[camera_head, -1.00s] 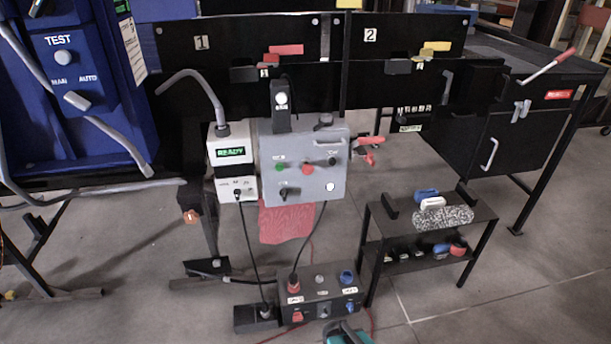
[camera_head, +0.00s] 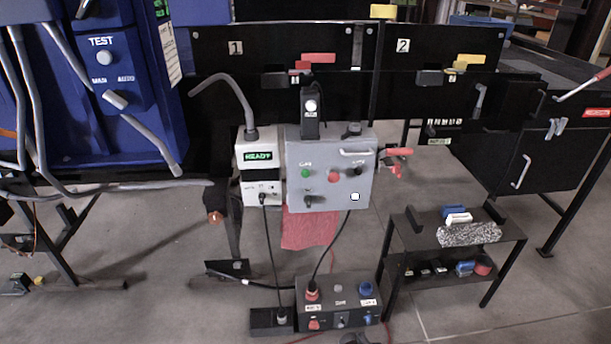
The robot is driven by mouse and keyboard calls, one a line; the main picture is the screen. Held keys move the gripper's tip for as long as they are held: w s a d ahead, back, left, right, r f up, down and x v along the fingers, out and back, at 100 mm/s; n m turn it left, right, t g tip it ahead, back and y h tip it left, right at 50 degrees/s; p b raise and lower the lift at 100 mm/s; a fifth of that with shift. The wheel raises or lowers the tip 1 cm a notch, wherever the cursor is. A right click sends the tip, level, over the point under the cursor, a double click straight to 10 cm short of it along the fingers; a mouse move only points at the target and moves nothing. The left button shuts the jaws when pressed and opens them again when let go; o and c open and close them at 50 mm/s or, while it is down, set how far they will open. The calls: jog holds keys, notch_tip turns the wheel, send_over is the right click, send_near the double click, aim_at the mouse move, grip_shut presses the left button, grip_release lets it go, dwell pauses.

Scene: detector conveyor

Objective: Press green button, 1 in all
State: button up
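The green button (camera_head: 306,173) is a small round button on the upper left of the grey control box (camera_head: 331,195). A red button (camera_head: 334,177) sits to its right, and a dark knob (camera_head: 358,171) is further right. A black switch (camera_head: 309,200) is below the green button. Nothing covers the green button. My gripper is not in view.
A white unit with a READY display (camera_head: 258,156) adjoins the box on the left. A blue machine (camera_head: 130,120) stands at the far left. A black power box (camera_head: 338,290) with cables lies on the floor below. A small black table (camera_head: 410,240) stands at right.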

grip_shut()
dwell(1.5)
